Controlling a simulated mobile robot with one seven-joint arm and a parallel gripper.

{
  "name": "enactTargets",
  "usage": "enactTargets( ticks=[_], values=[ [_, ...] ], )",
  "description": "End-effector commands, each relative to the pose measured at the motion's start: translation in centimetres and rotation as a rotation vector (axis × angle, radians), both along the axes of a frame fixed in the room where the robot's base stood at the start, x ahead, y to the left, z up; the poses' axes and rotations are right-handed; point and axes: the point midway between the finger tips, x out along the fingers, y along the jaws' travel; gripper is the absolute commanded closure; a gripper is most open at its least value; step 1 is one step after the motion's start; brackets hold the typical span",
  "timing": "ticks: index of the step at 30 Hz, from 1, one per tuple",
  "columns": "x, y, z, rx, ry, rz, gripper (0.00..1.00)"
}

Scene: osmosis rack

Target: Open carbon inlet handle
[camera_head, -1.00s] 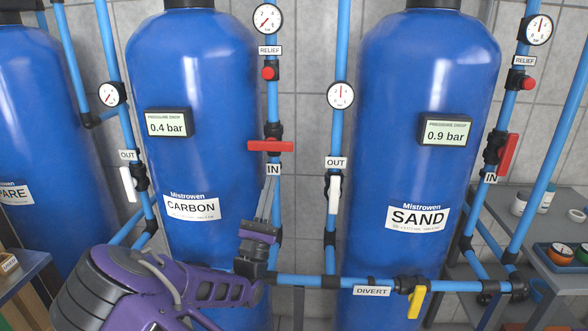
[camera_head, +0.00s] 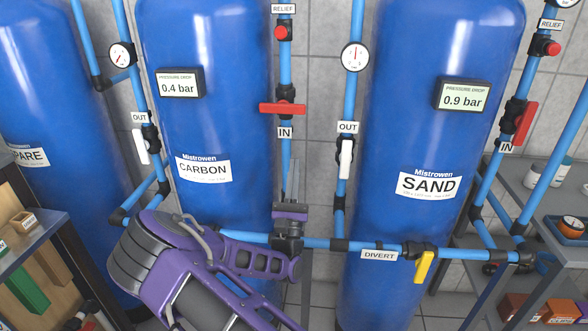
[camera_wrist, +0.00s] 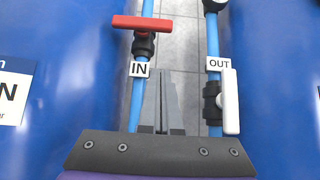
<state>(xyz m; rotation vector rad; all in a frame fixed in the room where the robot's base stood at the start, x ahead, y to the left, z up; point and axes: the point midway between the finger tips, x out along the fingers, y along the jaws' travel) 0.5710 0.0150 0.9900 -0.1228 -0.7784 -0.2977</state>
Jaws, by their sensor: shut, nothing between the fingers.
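The carbon inlet handle (camera_head: 283,109) is a red lever on the blue pipe just right of the CARBON tank (camera_head: 205,130). It lies crosswise to the pipe, above the IN label (camera_head: 285,132). It also shows in the wrist view as the red lever (camera_wrist: 156,24) at the top. My gripper (camera_head: 292,168) points up, below the lever and the label, and touches neither. In the wrist view my gripper's fingers (camera_wrist: 163,80) are together and empty, beside the pipe, with a clear gap to the lever.
A white OUT handle (camera_head: 346,158) stands along the pipe to the right, close to my gripper. A yellow DIVERT handle (camera_head: 423,266) is on the lower horizontal pipe. The SAND tank (camera_head: 440,140) is at right. A red relief knob (camera_head: 282,33) sits above the inlet handle.

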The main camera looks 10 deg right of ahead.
Motion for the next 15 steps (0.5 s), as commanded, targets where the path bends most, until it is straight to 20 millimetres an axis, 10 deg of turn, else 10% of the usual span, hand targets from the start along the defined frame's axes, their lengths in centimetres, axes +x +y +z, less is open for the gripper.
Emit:
enactTargets(
  ticks=[15],
  values=[
    [4.5,-1.4,7.8,0.001,-0.001,0.000,1.00]
  ],
)
